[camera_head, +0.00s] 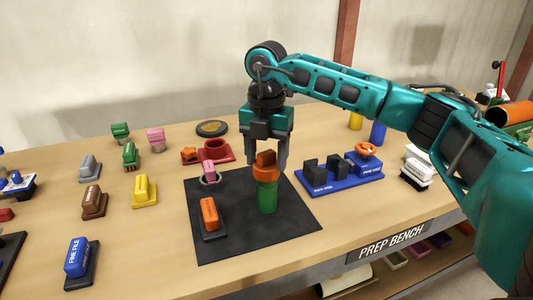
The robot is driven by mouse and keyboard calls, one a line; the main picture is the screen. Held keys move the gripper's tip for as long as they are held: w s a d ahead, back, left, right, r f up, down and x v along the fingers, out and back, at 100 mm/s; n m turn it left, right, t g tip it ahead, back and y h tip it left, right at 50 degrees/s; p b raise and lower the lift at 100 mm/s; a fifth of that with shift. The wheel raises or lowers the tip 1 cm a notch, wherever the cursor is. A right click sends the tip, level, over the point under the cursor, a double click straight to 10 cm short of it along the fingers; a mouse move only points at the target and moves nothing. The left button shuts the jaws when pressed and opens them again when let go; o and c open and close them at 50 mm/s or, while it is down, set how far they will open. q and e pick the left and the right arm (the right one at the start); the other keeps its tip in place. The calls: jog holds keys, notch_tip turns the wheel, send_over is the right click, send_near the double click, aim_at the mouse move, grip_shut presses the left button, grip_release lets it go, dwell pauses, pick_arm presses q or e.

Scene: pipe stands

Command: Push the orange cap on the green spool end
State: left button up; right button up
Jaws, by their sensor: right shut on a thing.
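The green spool (267,197) stands upright on a dark mat (293,215) on the bench. The orange cap (265,168) is at the spool's upper end, between the fingers of my right gripper (267,163). The gripper points down from above and is shut on the cap. The cap and the spool's top look in contact, but I cannot tell how far the cap is seated. My left gripper is not in view.
An orange block tool (210,214) and a pink one (209,171) are on the mat left of the spool. A blue pipe vise (342,180) stands to the right. Several coloured block tools fill the left bench.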

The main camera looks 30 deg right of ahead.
aim_at(266, 152)
jog(key=shift+f+b, duration=0.6)
jog(key=shift+f, duration=0.45)
jog(key=o, duration=1.2)
jog(key=shift+o, duration=0.2)
notch_tip(266, 152, up, 5)
jog(key=p, duration=0.4)
jog(key=shift+r, duration=0.1)
jog(key=shift+r, duration=0.3)
notch_tip(266, 152, up, 12)
jog(key=p, duration=0.1)
